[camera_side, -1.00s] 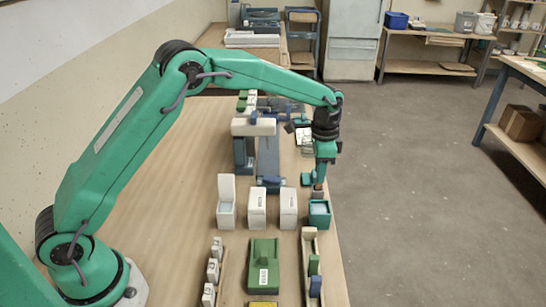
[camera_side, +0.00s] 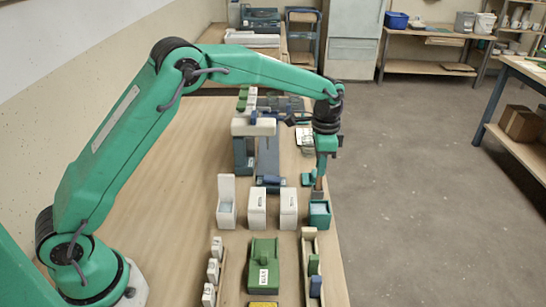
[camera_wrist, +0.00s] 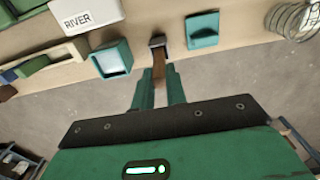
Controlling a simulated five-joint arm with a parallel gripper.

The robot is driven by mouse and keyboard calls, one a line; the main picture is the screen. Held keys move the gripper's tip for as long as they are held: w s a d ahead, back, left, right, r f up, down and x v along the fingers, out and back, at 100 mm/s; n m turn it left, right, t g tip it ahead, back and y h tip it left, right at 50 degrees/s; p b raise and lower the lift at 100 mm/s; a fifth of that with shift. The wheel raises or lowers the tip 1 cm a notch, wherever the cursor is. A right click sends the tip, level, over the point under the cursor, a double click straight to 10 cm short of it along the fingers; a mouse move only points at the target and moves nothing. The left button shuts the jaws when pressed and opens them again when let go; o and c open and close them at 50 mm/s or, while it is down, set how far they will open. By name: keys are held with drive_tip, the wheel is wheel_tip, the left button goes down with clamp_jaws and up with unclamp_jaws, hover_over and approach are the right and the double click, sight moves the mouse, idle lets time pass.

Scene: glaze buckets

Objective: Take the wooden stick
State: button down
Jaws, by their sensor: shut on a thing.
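The wooden stick (camera_wrist: 159,66) is brown and sits between the two green fingers of my gripper (camera_wrist: 158,92) in the wrist view. My gripper (camera_side: 321,173) is shut on it. In the side view the stick (camera_side: 318,186) points down below the fingers, just behind or over the teal bucket (camera_side: 320,220) with pale contents. The stick's far end meets a small dark piece (camera_wrist: 157,41); I cannot tell whether that is part of the stick or a holder.
The teal bucket also shows in the wrist view (camera_wrist: 111,60), left of the stick. Another teal container (camera_wrist: 202,30) is to its right. White boxes (camera_side: 257,208) stand left of the teal bucket. The table edge is close on the right.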

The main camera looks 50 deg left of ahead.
drive_tip(key=shift+r, duration=2.8)
